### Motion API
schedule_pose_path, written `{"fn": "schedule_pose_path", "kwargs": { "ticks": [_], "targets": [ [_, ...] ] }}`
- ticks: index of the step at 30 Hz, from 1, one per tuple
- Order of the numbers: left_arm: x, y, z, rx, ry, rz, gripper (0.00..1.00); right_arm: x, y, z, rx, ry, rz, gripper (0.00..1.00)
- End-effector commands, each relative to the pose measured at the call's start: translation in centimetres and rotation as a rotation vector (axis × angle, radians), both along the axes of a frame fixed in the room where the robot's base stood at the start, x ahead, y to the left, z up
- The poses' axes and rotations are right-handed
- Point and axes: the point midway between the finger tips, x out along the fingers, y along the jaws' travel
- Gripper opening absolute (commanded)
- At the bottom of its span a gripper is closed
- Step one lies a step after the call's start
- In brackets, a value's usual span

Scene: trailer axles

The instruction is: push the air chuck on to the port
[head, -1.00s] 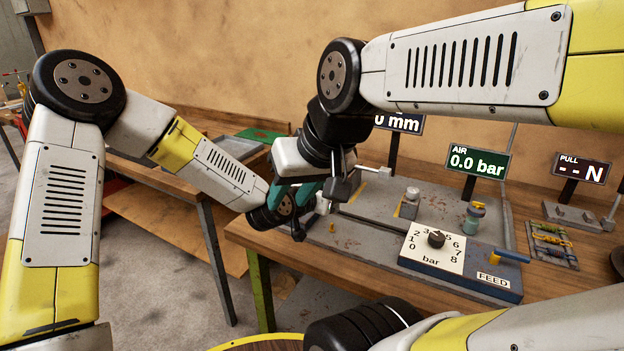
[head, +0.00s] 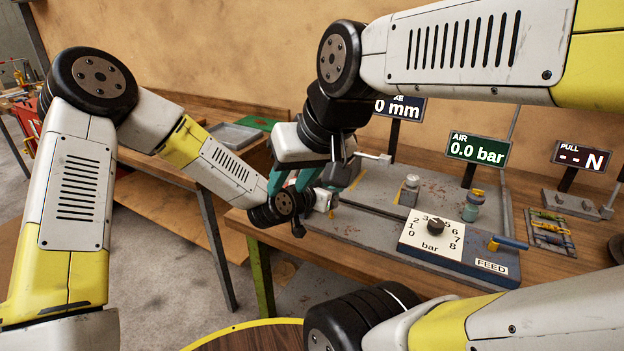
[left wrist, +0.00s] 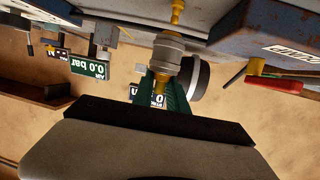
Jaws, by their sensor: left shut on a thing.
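The air chuck (left wrist: 169,52), a grey cylinder, is between the green fingers of my left gripper (left wrist: 168,92) in the left wrist view, which is upside down. My left gripper is shut on it. The brass port (left wrist: 177,13) is in line with the chuck's far end; whether they touch I cannot tell. In the head view the port (head: 331,214) is a small yellow stub at the bench fixture's left end, and my left wrist hides most of the left gripper. My right gripper (head: 287,188) has teal fingers apart and hangs just behind my left wrist.
The regulator panel (head: 435,236), with a dial and a blue-handled FEED lever (head: 508,243), stands at the front of the bench. The AIR display (head: 478,148) reads 0.0 bar. Two small fittings stand on the grey plate (head: 375,215). A grey tray (head: 234,136) lies further left.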

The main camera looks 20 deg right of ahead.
Motion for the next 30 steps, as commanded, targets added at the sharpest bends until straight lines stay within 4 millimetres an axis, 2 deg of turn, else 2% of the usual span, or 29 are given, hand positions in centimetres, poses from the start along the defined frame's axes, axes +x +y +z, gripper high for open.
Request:
{"fn": "schedule_pose_path", "kwargs": {
  "ticks": [14, 30],
  "targets": [
    [0.0, 0.0, 0.0, -0.001, -0.001, 0.000, 0.00, 0.0, 0.0, 0.0, 0.000, 0.000, 0.000, 0.36],
    [0.0, -0.1, -1.2, -0.001, -0.001, 0.000, 0.00, 0.0, 0.0, 0.0, 0.000, 0.000, 0.000, 0.36]
  ]
}}
